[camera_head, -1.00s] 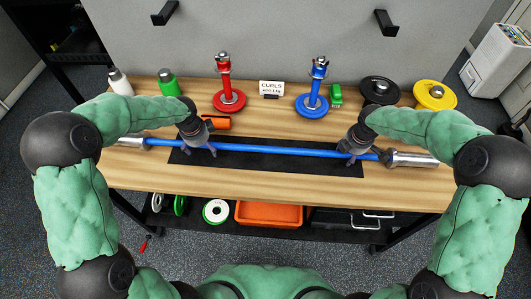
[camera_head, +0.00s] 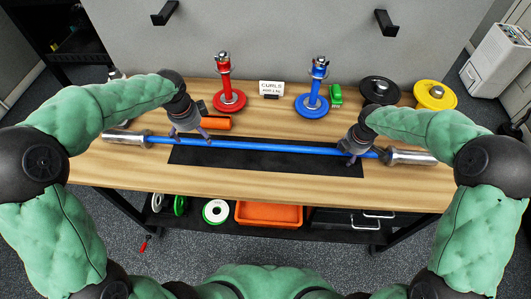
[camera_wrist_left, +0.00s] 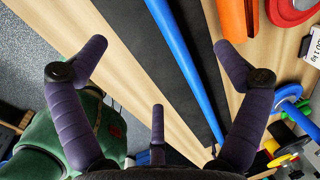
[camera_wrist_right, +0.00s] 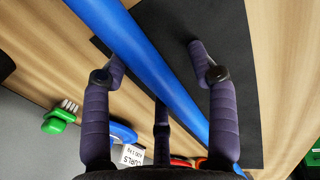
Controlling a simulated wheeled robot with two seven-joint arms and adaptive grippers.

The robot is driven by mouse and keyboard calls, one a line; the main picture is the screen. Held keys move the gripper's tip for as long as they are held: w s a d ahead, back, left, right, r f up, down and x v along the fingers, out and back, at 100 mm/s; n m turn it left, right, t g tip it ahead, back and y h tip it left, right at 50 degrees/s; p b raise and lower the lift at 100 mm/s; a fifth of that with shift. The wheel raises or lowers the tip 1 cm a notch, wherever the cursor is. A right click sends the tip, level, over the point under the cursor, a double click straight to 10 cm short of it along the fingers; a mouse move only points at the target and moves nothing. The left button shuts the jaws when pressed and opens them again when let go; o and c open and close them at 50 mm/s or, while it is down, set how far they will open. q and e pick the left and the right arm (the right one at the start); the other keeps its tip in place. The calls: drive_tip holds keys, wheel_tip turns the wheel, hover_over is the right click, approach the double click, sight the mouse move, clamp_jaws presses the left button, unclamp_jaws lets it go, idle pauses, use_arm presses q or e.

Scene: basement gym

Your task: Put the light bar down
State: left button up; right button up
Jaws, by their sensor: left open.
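The light bar (camera_head: 270,147) is blue with silver sleeves at both ends. It lies across the bench over the black mat (camera_head: 265,163). My left gripper (camera_head: 189,134) is open and empty, above the bar near its left end; in the left wrist view the bar (camera_wrist_left: 185,60) passes beyond its spread fingers. My right gripper (camera_head: 349,155) is at the bar near its right end. In the right wrist view the bar (camera_wrist_right: 160,70) runs between its spread fingers, with a gap on one side.
Behind the bar stand a red plate stand (camera_head: 228,100), a blue plate stand (camera_head: 313,103), a small sign (camera_head: 271,88) and an orange object (camera_head: 216,122). Black (camera_head: 381,88) and yellow plates (camera_head: 434,95) are at the back right. The wooden front strip is clear.

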use_arm(q)
drive_tip(key=shift+s+r, duration=0.2)
drive_tip(key=shift+r, duration=0.7)
use_arm(e)
drive_tip(key=shift+o, duration=0.4)
drive_tip(key=o, duration=0.7)
drive_tip(key=shift+s, duration=0.1)
drive_tip(key=shift+o, duration=0.2)
drive_tip(key=shift+r, duration=0.6)
wheel_tip(320, 180, up, 11)
drive_tip(key=s, duration=0.2)
drive_tip(key=shift+f, duration=0.2)
